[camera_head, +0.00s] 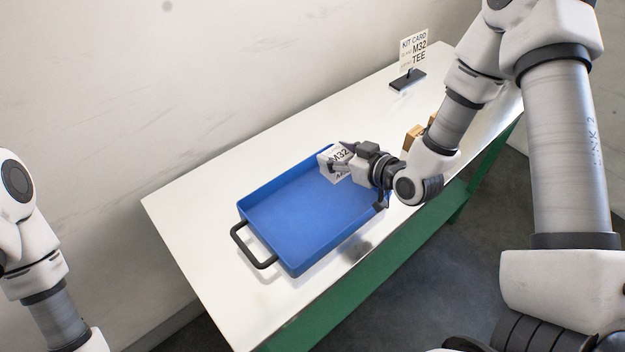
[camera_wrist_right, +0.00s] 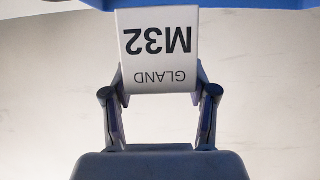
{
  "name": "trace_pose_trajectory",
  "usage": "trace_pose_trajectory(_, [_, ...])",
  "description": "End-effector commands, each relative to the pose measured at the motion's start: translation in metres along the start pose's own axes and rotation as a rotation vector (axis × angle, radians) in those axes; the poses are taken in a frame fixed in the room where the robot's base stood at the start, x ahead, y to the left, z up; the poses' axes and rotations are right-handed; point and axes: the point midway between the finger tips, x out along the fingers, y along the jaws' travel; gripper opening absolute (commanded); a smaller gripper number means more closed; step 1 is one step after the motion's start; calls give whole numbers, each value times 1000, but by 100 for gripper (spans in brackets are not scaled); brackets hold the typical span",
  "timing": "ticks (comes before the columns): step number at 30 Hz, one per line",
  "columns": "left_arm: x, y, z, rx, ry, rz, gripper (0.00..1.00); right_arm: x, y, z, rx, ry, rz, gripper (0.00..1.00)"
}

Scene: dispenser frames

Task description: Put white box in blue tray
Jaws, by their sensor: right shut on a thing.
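The white box (camera_head: 334,168) is marked M32 and is over the far right end of the blue tray. In the right wrist view the white box (camera_wrist_right: 158,52) reads "M32 GLAND" upside down, between the two fingers. My right gripper (camera_head: 342,160) is shut on the box; it also shows in the right wrist view (camera_wrist_right: 160,88). The blue tray (camera_head: 310,221) lies on the table with a black handle at its near left end. I cannot tell whether the box touches the tray floor. My left arm shows at the left edge, but its gripper is out of view.
The light table (camera_head: 190,215) has green sides. Brown boxes (camera_head: 413,136) stand partly hidden behind my right arm. The table left of the tray is clear.

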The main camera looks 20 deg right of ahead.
Motion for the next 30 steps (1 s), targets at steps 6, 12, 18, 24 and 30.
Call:
trace_pose_trajectory(6, [-9, 0, 0, 1, -1, 0, 0, 15, 0, 36, -2, -3, -1, 20])
trace_pose_trajectory(12, [-15, 0, 0, 0, 0, 0, 0, 27, 0, 65, -2, -1, -1, 20])
trace_pose_trajectory(18, [-14, 0, 0, 0, 0, 0, 0, 28, 0, 68, -1, 0, 0, 20])
trace_pose_trajectory(24, [-10, 0, 0, 1, 0, 0, 0, 29, 0, 71, -1, 0, 0, 68])
trace_pose_trajectory(30, [-10, 0, 0, 1, 0, 0, 0, 29, 0, 70, -1, 0, 0, 83])
